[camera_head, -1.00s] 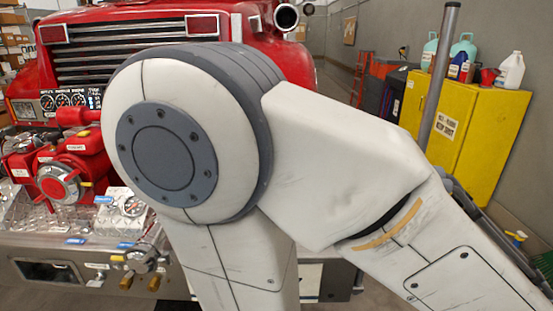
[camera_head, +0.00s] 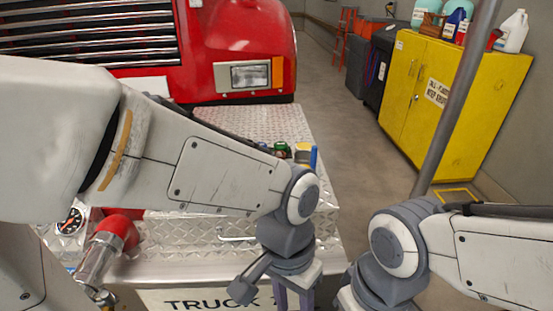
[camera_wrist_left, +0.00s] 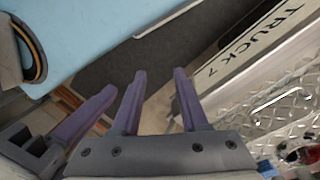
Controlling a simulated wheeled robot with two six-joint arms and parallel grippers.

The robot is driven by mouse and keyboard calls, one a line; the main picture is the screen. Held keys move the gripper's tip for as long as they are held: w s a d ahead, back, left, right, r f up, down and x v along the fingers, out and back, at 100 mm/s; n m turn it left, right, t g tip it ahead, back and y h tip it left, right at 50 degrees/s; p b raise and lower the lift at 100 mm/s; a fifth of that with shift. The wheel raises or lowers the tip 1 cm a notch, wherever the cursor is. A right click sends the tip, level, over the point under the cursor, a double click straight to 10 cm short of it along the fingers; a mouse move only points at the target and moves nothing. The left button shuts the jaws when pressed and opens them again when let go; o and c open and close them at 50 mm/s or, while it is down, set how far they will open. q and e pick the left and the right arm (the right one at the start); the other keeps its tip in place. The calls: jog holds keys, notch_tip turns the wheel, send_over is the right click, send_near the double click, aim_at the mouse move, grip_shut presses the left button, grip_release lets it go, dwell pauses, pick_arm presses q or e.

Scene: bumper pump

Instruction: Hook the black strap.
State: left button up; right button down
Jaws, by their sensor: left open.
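I cannot make out the black strap in either view. My left gripper (camera_head: 293,298) shows at the bottom of the head view, with its purple fingers pointing down in front of the truck bumper and partly cut off by the frame. In the left wrist view, its two fingers (camera_wrist_left: 157,100) stand apart with nothing between them. My right arm comes in from the right in the head view, but its gripper is below the frame. Another purple finger-like part (camera_wrist_left: 85,115) shows at the left of the left wrist view; I cannot tell whether it is my right gripper.
The diamond-plate bumper (camera_head: 285,118) of the red truck (camera_head: 240,45) lies behind my left arm, with small coloured items (camera_head: 300,152) on it. A "TRUCK 7" plate (camera_wrist_left: 255,60) shows below. A yellow cabinet (camera_head: 450,95) and a grey pole (camera_head: 455,100) stand right. Floor between is clear.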

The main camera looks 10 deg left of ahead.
pick_arm(q)
jog(key=w+d+r+n+g+h, duration=0.1)
jog(key=w+d+n+g+h, duration=0.15)
jog(key=w+n+h, duration=0.9)
jog(key=w+a+n+t+h+p, duration=0.15)
jog(key=w+a+n+t, duration=0.35)
jog(key=w+a+n, duration=0.5)
jog(key=w+a+n+t+h+b, duration=0.1)
jog(key=w+a+n+t+h, duration=0.35)
jog(key=w, duration=0.75)
jog(key=shift+n+y, duration=0.6)
jog(key=shift+y, duration=0.25)
jog(key=p+x, duration=0.2)
jog(key=x, duration=0.5)
jog(key=shift+w+p, duration=0.25)
jog(key=shift+p, duration=0.15)
grip_shut()
